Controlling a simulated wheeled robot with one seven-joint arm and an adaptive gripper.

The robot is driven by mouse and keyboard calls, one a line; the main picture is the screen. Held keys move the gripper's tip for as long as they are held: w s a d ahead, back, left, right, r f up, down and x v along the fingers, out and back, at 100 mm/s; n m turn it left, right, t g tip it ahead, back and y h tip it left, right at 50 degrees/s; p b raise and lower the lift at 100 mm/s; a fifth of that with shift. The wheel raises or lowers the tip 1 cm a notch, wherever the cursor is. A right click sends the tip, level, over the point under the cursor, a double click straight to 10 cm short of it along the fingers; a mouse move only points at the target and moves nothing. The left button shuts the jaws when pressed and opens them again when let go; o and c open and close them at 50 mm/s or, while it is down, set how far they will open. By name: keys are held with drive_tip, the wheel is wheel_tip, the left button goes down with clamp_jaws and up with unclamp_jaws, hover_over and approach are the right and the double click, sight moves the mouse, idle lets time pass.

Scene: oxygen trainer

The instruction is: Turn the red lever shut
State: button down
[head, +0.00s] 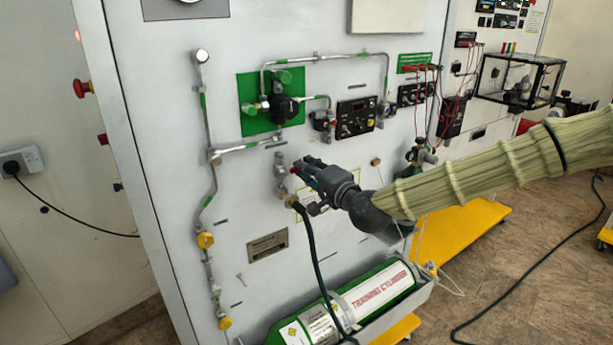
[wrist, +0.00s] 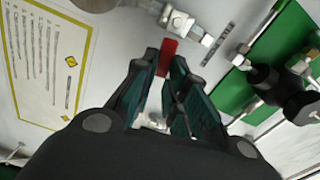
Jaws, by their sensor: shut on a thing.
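The red lever (wrist: 167,56) shows in the wrist view as a short red bar at the tips of my gripper (wrist: 161,75), beside a metal pipe fitting (wrist: 180,22). My gripper's dark green finger pads are closed on the lever's end. In the head view, my gripper (head: 302,170) reaches the white panel from the right, at the pipe fitting above the black hose. There only a small bit of red shows at the fingertips, and the fingers hide most of the lever.
The panel (head: 190,150) carries metal pipes, a regulator on a green plate (head: 275,103) and yellow fittings at lower left. A black hose (head: 312,255) hangs below my gripper to a green training cylinder (head: 350,300) in a tray. A yellow-bordered label (wrist: 45,60) lies left in the wrist view.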

drive_tip(key=shift+d+f+m+b, duration=0.1)
drive_tip(key=shift+f+m+b, duration=0.5)
drive_tip(key=shift+m+b, duration=0.45)
drive_tip(key=c, duration=1.4)
unclamp_jaws()
drive_tip(key=shift+c, duration=0.2)
drive_tip(key=v, duration=1.2)
